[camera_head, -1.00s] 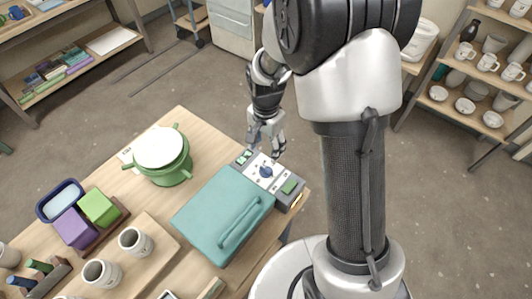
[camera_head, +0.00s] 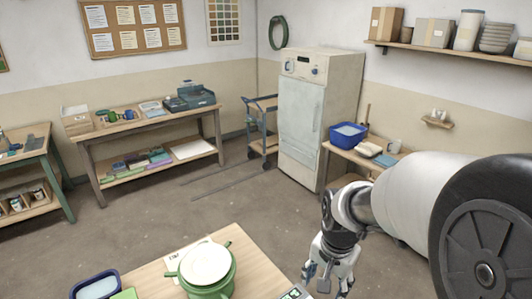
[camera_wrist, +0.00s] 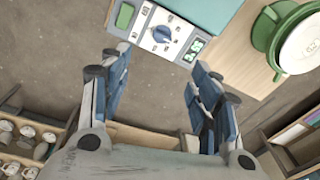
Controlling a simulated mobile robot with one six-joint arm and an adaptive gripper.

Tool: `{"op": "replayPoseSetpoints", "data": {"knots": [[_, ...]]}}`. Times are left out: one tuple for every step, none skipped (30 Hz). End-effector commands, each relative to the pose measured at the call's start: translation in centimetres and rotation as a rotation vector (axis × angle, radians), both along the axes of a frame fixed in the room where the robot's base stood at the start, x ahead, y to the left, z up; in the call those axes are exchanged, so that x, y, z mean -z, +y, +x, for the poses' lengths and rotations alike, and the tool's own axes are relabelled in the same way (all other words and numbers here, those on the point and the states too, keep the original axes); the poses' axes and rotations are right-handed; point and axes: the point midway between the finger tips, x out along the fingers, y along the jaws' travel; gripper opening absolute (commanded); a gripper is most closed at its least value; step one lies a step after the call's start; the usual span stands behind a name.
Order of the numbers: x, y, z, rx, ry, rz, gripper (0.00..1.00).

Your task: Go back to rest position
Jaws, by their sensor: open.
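My gripper (camera_head: 326,279) hangs at the lower right of the head view, beyond the right corner of the near wooden table (camera_head: 262,272). In the wrist view my gripper (camera_wrist: 160,95) is open, with nothing between its fingers. Ahead of the fingers, the wrist view shows a grey control panel (camera_wrist: 166,33) with a blue knob, joined to a teal box (camera_wrist: 205,8). The fingers appear apart from the panel. In the head view only a small corner of the panel (camera_head: 292,294) shows at the bottom edge.
A green bucket with a white lid (camera_head: 207,268) and a dark blue tub (camera_head: 97,286) stand on the near table. Behind are a workbench (camera_head: 150,128), a white kiln-like cabinet (camera_head: 315,120) and a side table holding a blue basin (camera_head: 347,134). Open floor lies between.

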Motion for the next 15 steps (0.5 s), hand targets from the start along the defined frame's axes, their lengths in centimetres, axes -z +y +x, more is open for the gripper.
{"op": "replayPoseSetpoints", "data": {"knots": [[-1.8, 0.0, -1.3, -0.054, -0.036, -0.007, 0.57], [-2.7, 0.0, -2.1, -0.088, -0.048, -0.012, 0.57], [-3.7, 0.0, -3.2, -0.134, -0.069, -0.02, 0.57], [-4.5, 0.0, -4.0, -0.167, -0.083, -0.026, 0.57], [-5.2, 0.0, -4.9, -0.201, -0.097, -0.033, 0.57], [-6.0, 0.0, -6.1, -0.246, -0.117, -0.042, 0.57], [-6.6, 0.0, -7.0, -0.28, -0.131, -0.05, 0.57], [-7.1, 0.0, -7.9, -0.313, -0.146, -0.058, 0.57], [-7.7, 0.0, -9.2, -0.357, -0.164, -0.07, 0.57], [-8.0, 0.0, -10.1, -0.39, -0.179, -0.08, 0.57], [-8.3, 0.0, -11.0, -0.422, -0.192, -0.089, 0.57], [-8.6, 0.0, -12.2, -0.463, -0.208, -0.102, 0.57], [-8.8, 0.0, -13.0, -0.492, -0.221, -0.112, 0.57], [-8.9, 0.0, -13.8, -0.519, -0.231, -0.121, 0.57], [-8.9, 0.0, -14.7, -0.552, -0.244, -0.133, 0.57]]}}
